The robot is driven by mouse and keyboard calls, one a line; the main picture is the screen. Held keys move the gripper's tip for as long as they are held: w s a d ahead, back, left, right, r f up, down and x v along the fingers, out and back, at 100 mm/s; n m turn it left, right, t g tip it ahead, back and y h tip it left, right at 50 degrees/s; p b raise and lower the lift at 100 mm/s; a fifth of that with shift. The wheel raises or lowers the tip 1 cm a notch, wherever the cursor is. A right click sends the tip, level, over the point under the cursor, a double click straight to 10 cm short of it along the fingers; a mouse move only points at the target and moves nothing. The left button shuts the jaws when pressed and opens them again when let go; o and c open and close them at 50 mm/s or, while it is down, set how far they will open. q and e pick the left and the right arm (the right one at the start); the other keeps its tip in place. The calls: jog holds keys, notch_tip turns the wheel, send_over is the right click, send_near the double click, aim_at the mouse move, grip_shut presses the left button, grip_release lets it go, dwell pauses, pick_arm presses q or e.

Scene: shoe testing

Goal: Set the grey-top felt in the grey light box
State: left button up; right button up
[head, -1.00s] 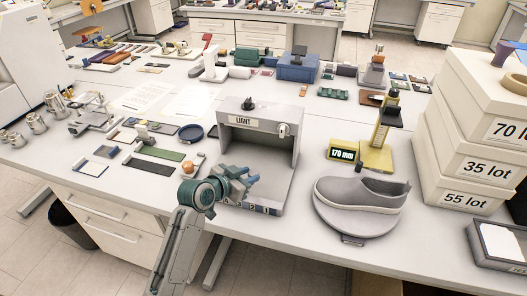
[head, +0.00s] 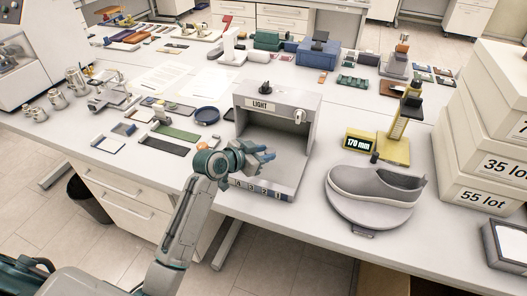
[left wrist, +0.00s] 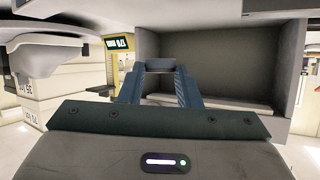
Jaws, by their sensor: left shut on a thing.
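The grey light box (head: 312,108), labelled LIGHT, stands near the table's front edge with its open side facing me. My left gripper (head: 264,157) is in front of its opening, above its front lip. In the left wrist view the gripper (left wrist: 160,76) is shut on a small, flat dark grey piece (left wrist: 160,64), apparently the grey-top felt. The box interior (left wrist: 210,60) shows behind and right of it, and the piece appears held clear of the box floor. In the head view the piece is too hidden to make out. My right gripper is not in view.
A grey shoe (head: 375,184) on a round stand and a yellow gauge (head: 396,148) reading 170 mm stand right of the light box. Left are a blue round dish (head: 207,115), green strip (head: 175,132) and dark strip (head: 163,146). Stacked lot boxes (head: 485,155) fill the right.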

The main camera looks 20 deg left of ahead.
pick_arm(q)
jog(key=shift+f+b, duration=1.2)
jog(key=shift+f, duration=0.9)
jog(key=shift+p, duration=0.35)
jog(key=shift+f+b, duration=0.8)
jog(key=shift+f, duration=0.25)
jog(key=o, duration=1)
jog(key=shift+o, duration=0.2)
jog(key=b+v, duration=0.2)
jog(key=v, duration=0.7)
jog(key=shift+a, duration=0.1)
jog(key=shift+v, duration=0.95)
